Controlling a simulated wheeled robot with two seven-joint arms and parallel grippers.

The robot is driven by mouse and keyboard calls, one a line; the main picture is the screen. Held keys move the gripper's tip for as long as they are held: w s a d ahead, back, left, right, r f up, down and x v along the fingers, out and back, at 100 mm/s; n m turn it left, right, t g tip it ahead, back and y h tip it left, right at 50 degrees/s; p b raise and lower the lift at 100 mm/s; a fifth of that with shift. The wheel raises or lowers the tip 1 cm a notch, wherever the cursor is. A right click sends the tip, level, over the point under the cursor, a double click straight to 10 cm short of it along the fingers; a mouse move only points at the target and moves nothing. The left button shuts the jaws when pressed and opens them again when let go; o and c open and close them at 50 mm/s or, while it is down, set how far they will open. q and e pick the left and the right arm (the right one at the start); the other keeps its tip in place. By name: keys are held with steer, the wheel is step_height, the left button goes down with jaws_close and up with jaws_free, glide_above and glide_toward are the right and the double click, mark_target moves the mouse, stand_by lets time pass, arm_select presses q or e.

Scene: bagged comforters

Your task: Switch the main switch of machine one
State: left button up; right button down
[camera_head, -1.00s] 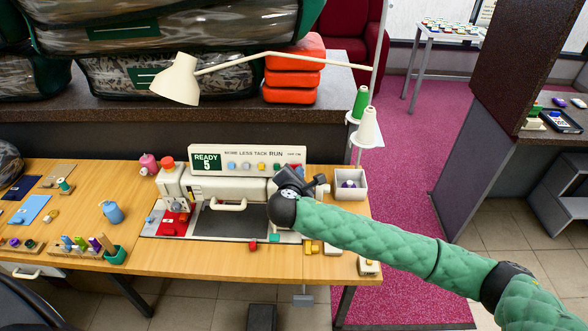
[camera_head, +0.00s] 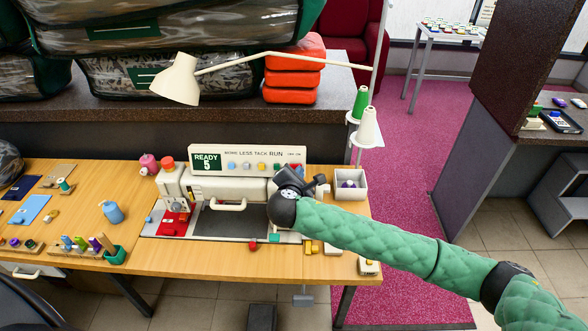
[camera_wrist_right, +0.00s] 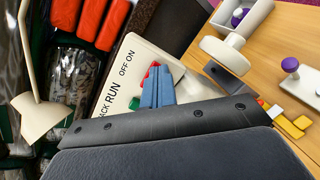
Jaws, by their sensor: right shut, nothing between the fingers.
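The sewing machine (camera_head: 228,188) stands on the wooden table, with a white control panel (camera_head: 270,154) that reads READY 5 and RUN. The panel's OFF ON end also shows in the right wrist view (camera_wrist_right: 124,62). A small red switch part (camera_wrist_right: 155,63) sits below the OFF ON label, partly hidden by my fingers. My right gripper (camera_head: 297,170) is at the panel's right end. In the wrist view its blue fingers (camera_wrist_right: 157,78) are together and empty, with tips at or very close to the red part; contact cannot be told. My left gripper is out of view.
A cream lamp (camera_head: 180,80) arches above the machine. Thread cones (camera_head: 367,128) and a white bin (camera_head: 350,184) stand right of my gripper. Bagged comforters (camera_head: 170,75) lie on the counter behind.

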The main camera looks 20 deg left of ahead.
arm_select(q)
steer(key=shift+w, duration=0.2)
arm_select(e)
steer(key=shift+f, duration=0.15)
